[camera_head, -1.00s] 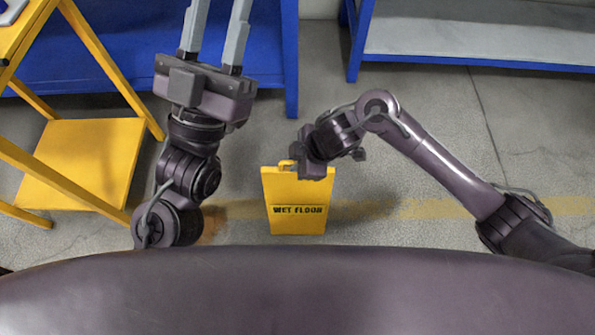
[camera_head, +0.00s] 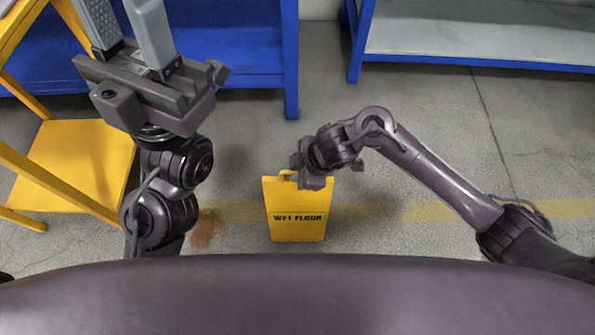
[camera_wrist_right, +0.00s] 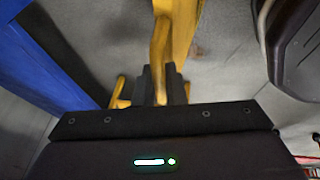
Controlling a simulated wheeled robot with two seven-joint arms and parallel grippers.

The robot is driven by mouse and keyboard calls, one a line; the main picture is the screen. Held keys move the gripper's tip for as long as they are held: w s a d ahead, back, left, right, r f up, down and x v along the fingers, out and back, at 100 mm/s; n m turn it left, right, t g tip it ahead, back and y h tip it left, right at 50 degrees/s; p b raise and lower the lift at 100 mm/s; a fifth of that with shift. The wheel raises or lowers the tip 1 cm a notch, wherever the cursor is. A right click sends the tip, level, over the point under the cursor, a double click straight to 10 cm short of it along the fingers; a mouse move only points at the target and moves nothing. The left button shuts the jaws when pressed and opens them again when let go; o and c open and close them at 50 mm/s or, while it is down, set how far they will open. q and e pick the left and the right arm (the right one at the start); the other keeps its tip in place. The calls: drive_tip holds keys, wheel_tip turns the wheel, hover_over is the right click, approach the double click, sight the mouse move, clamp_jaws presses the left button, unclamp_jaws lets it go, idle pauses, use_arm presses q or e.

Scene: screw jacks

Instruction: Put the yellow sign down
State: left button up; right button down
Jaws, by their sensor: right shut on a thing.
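The yellow sign (camera_head: 297,220), lettered "WET FLOOR", is upright in the middle of the head view. My right gripper (camera_head: 297,174) is shut on the handle at its top. In the right wrist view the gripper's dark fingers (camera_wrist_right: 161,84) close around the yellow handle (camera_wrist_right: 159,55), with part of the sign (camera_wrist_right: 180,20) beyond. Whether the sign's lower edge touches the floor is hard to tell. My left gripper (camera_head: 122,18) is raised at the upper left, its two grey fingers apart and empty, with the tips cut off by the frame edge.
A yellow stepped frame (camera_head: 70,160) stands at the left, close to my left arm. A blue shelf (camera_head: 235,45) is behind, and another blue-edged shelf (camera_head: 480,30) is at the back right. Grey floor (camera_head: 400,120) with a faded yellow stripe lies clear around the sign.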

drive_tip(key=shift+r, duration=0.15)
drive_tip(key=c, duration=1.5)
unclamp_jaws()
drive_tip(key=shift+f, duration=0.2)
